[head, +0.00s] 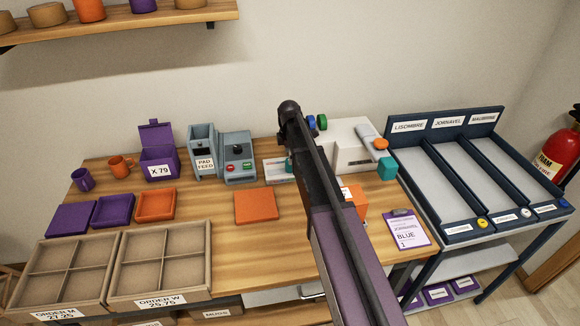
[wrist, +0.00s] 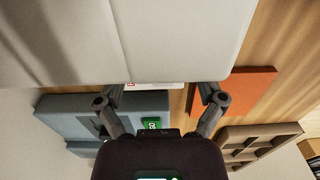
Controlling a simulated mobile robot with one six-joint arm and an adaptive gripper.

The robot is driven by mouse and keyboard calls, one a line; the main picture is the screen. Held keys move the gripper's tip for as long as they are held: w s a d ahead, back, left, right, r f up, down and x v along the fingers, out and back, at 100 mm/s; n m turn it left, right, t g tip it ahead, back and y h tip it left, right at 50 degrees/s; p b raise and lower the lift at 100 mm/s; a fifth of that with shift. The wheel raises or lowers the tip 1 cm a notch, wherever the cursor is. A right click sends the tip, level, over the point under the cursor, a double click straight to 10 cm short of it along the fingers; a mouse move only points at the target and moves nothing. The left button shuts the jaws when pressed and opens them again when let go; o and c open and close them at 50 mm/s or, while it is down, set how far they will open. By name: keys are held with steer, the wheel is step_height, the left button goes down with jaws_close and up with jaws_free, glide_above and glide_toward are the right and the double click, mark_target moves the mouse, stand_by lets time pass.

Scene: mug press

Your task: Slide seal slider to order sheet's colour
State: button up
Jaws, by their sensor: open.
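The order sheet (head: 408,232) lies on a purple clipboard at the bench's right front and reads JORNAVEL, BLUE, 1. The white press (head: 345,132) stands at the back right of the bench. A blue knob (head: 311,122) and a green knob (head: 322,121) show at its back left. An orange knob (head: 381,144) and a teal block (head: 387,168) are on its right side. I cannot tell which part is the seal slider. My gripper (wrist: 160,94) is open and empty, with a white labelled edge just beyond its fingers. In the head view my arm hides the fingers and the press's left part.
A grey pad feed machine (head: 203,150) and a control box stand left of the press. An orange pad (head: 255,205) lies in front. Purple and orange trays, mugs and divided order boxes (head: 160,265) fill the left. A dark three-lane rack (head: 450,175) stands at right.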

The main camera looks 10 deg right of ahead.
steer(key=shift+f+b, duration=1.15)
steer(key=shift+f, duration=0.3)
jaws_close()
steer(key=shift+a, duration=1.65)
jaws_free()
